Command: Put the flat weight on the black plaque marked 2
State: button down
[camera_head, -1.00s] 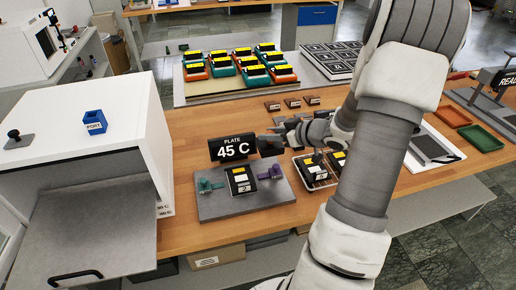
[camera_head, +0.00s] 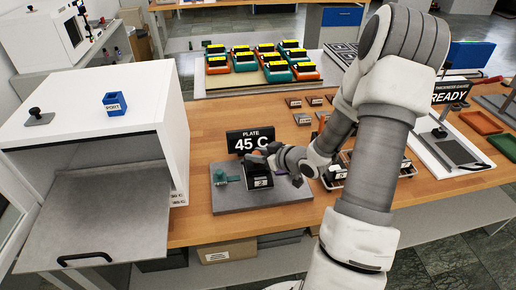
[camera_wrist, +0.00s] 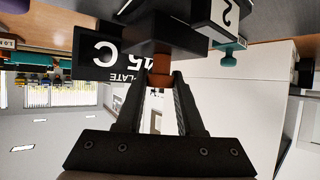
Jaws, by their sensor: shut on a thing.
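My gripper (camera_wrist: 160,80) is shut on the copper-brown stem of the flat weight (camera_wrist: 165,38), a dark block, in the wrist view. In the head view my gripper (camera_head: 284,160) is at the small grey plate, and the weight (camera_head: 260,170) shows as a dark slab over the black plaque marked 2 (camera_head: 261,183). The white label with the 2 shows on the plaque's front and beside the weight in the wrist view (camera_wrist: 224,14). Most of the plaque's top is hidden. I cannot tell whether the weight touches it.
The plaque stands on the grey plate (camera_head: 235,202), with a teal clamp (camera_head: 222,178) at left. A "45 C" sign (camera_head: 250,142) stands close behind. The white oven's open door (camera_head: 95,220) is at left. A tray (camera_head: 400,172) of plaques is at right, partly behind my arm.

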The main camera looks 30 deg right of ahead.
jog(key=shift+f, duration=0.2)
jog(key=shift+f, duration=0.2)
jog(key=c, duration=0.5)
grip_release()
jog(key=shift+s+r, duration=0.1)
jog(key=shift+r, duration=0.15)
jog(key=p+v, duration=0.1)
jog(key=v, duration=1)
jog(key=shift+s+d+r+p, duration=0.1)
jog(key=shift+s+p, duration=0.25)
jog(key=shift+s, duration=0.1)
